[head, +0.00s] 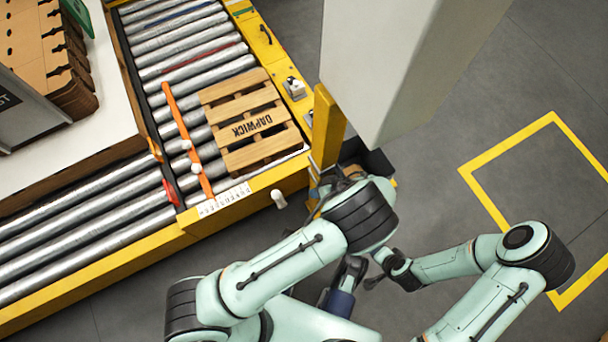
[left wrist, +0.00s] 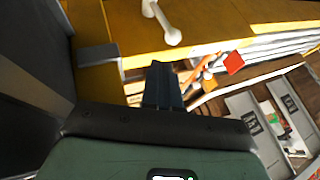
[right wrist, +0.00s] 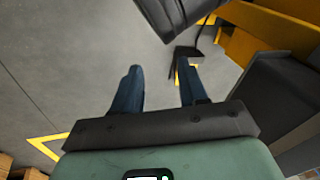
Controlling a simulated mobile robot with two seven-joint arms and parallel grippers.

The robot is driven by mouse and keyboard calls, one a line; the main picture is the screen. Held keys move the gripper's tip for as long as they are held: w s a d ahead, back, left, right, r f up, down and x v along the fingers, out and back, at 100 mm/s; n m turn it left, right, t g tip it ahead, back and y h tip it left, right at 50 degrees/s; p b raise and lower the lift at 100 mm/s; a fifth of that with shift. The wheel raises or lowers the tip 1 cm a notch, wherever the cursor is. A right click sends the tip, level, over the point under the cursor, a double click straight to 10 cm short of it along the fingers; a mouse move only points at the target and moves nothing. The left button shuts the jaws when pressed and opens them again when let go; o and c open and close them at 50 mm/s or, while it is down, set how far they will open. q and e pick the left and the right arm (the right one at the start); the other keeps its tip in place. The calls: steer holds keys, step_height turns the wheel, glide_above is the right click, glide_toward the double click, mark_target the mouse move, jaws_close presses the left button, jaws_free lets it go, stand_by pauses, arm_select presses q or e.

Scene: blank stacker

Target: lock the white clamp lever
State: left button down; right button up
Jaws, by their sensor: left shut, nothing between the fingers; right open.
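The white clamp lever (head: 279,199) sticks out from the side of the yellow conveyor frame, below the wooden pallet, in the head view. In the left wrist view the lever (left wrist: 163,22) is a short white bar with a rounded end, at the top. My left gripper (left wrist: 160,66) is shut and empty, its fingertips just below the lever's knob in that picture, apart from it. In the head view my left gripper (head: 330,184) is right of the lever, partly hidden by my arm. My right gripper (right wrist: 158,72) is open and empty over the floor, away from the lever.
The pallet (head: 250,122) lies on the rollers beside an orange bar (head: 188,140) with white knobs. A yellow post (head: 327,128) and a large grey column (head: 395,65) stand right of the conveyor. Floor with a yellow marked square (head: 508,203) is clear at right.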

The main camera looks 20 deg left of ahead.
mark_target(277, 196)
arm_select(q)
steer(key=b+x, duration=0.4)
steer(key=x, duration=1.4)
steer(key=shift+a+f+b, duration=0.2)
steer(key=shift+f+b, duration=0.1)
steer(key=shift+f, duration=0.05)
arm_select(e)
steer(key=s+d+f+g, duration=0.2)
steer(key=s+f, duration=0.4)
steer(key=f, duration=0.1)
steer(key=shift+s+f+m+g, duration=0.3)
steer(key=shift+s+g, duration=0.05)
steer(key=shift+g, duration=0.05)
steer(key=shift+a, duration=0.15)
